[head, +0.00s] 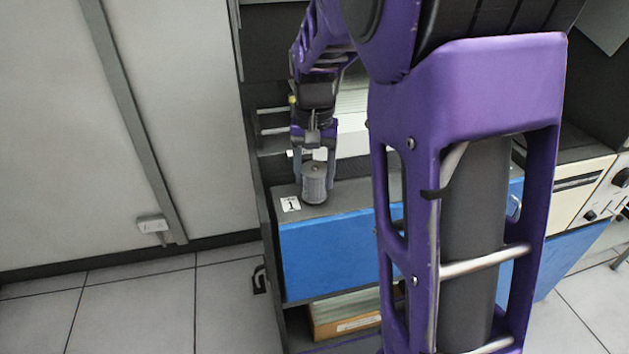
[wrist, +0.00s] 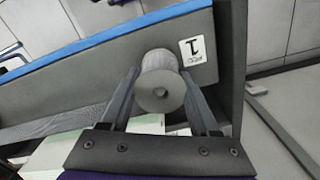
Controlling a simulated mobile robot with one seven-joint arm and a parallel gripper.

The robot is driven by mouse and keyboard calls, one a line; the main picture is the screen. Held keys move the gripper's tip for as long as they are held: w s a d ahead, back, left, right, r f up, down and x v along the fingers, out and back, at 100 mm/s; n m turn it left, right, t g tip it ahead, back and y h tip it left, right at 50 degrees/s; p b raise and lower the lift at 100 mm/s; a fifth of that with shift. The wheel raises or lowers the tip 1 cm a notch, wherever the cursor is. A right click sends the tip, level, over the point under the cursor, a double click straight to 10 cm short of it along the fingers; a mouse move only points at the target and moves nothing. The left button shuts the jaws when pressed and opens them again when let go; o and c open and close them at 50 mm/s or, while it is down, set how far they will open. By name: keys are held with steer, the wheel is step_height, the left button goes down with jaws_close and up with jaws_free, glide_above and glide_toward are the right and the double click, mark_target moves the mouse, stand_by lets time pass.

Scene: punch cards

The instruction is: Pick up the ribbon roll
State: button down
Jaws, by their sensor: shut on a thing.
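The ribbon roll (head: 314,186) is a small grey spool standing on the dark top of a blue-fronted cabinet, just right of a white label with a 1. I cannot tell whether the roll still touches the surface.
The label (head: 290,204) lies flat beside the roll. The cabinet's blue front (head: 330,255) is below, with a shelf holding a box of cards (head: 345,318) under it. A grey upright panel stands at the left end. A cream machine (head: 590,190) is at right.

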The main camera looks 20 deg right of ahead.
steer(key=shift+r, duration=0.15)
step_height(320, 180, up, 10)
steer(key=shift+f+p, duration=0.1)
steer(key=shift+p, duration=0.6)
steer(key=shift+r+p, duration=0.7)
steer(key=shift+r, duration=2.25)
